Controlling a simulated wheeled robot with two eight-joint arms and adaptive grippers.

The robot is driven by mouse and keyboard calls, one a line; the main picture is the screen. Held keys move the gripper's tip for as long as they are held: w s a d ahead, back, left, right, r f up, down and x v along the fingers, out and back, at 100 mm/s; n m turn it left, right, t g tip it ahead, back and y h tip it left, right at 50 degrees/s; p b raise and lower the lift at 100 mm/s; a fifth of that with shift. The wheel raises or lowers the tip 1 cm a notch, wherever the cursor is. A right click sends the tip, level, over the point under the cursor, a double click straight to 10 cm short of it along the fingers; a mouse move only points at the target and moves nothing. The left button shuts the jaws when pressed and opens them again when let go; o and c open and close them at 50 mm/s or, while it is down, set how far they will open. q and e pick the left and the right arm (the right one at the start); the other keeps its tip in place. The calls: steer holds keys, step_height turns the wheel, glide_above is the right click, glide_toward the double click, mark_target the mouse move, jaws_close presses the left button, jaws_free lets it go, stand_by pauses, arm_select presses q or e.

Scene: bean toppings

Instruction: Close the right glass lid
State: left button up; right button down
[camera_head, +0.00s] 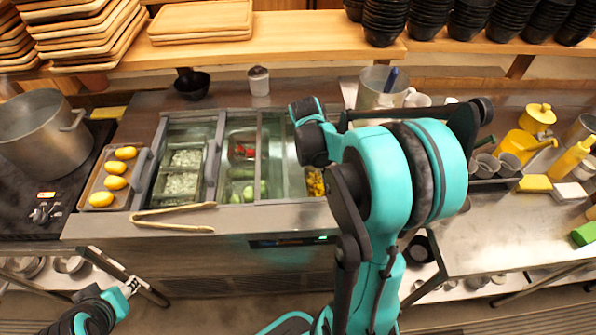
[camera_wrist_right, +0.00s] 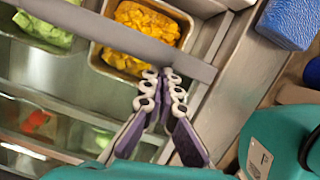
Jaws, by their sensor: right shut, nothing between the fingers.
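The metal topping station (camera_head: 300,213) stands in the middle of the counter in the head view. Its right section is partly covered by my right arm, so how far the right glass lid is open is unclear. In the right wrist view, a grey bar (camera_wrist_right: 125,37), perhaps the lid's frame edge, crosses above the bins. My right gripper (camera_wrist_right: 161,74) is shut and empty, its fingertips at the bar's lower side; contact cannot be told. The head view hides these fingers behind the arm. My left gripper (camera_head: 130,286) is low at the left, away from the station, its opening unclear.
The wrist view shows a bin of yellow food (camera_wrist_right: 147,35) and a blue object (camera_wrist_right: 290,22). Tongs (camera_head: 172,217) lie on the station's front edge. A tray of yellow items (camera_head: 103,200) is left; a steel pot (camera_head: 378,88) stands behind my right arm.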

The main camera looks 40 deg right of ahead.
arm_select(q)
steer(key=shift+a+r, duration=0.1)
arm_select(e)
steer(key=s+d, duration=0.4)
steer(key=d, duration=0.3)
steer(key=shift+s+d, duration=0.35)
steer(key=shift+d, duration=0.05)
arm_select(q)
steer(key=r+p, duration=0.3)
steer(key=shift+s+a+r, duration=0.2)
steer(key=shift+s+a, duration=0.15)
steer(key=shift+s, duration=0.05)
arm_select(e)
steer(key=w+a+r, duration=0.2)
steer(key=a+r, duration=0.4)
steer(key=r, duration=0.3)
steer(key=shift+w+a+r, duration=0.15)
steer(key=shift+r, duration=0.25)
